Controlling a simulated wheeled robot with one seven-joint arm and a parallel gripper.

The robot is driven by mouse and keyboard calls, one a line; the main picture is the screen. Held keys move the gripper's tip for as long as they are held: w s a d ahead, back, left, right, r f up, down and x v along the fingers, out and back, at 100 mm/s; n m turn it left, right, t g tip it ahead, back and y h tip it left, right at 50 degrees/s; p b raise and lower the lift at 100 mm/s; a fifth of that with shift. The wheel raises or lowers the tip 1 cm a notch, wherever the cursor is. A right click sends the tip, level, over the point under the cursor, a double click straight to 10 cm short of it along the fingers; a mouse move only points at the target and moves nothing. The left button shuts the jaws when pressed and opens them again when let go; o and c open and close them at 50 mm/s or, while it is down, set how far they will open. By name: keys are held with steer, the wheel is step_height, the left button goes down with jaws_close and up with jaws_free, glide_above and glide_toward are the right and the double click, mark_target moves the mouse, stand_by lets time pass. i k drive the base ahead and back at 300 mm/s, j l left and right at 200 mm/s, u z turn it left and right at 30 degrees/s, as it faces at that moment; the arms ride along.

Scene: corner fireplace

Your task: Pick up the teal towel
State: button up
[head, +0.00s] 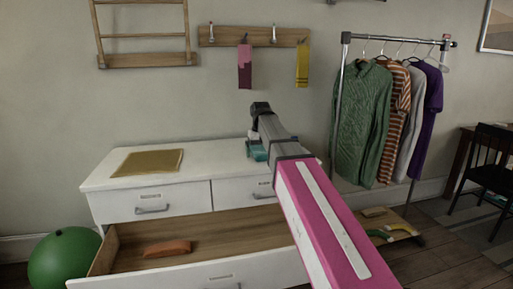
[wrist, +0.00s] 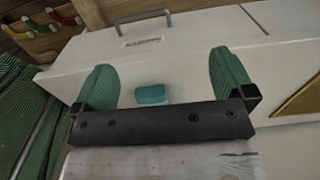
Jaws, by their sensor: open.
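The teal towel (wrist: 152,95) is a small folded bundle on the white dresser top (wrist: 192,88), seen in the wrist view between my gripper's two green fingers. My gripper (wrist: 164,68) is open, with clear gaps between the towel and both fingers. The lower edge of the towel is close to the dark gripper bar and may be partly hidden by it. In the head view my gripper (head: 257,150) is low over the back right of the dresser top. Teal patches show there, but I cannot tell towel from fingers.
A mustard cloth (head: 148,162) lies flat on the dresser's left. A lower drawer (head: 205,239) stands open with an orange-brown folded cloth (head: 167,248) inside. A green ball (head: 64,258) is at left. A clothes rack (head: 337,100) stands right. Towels hang from a hook rail (head: 255,36).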

mark_target(259, 152)
steer(key=i, duration=1)
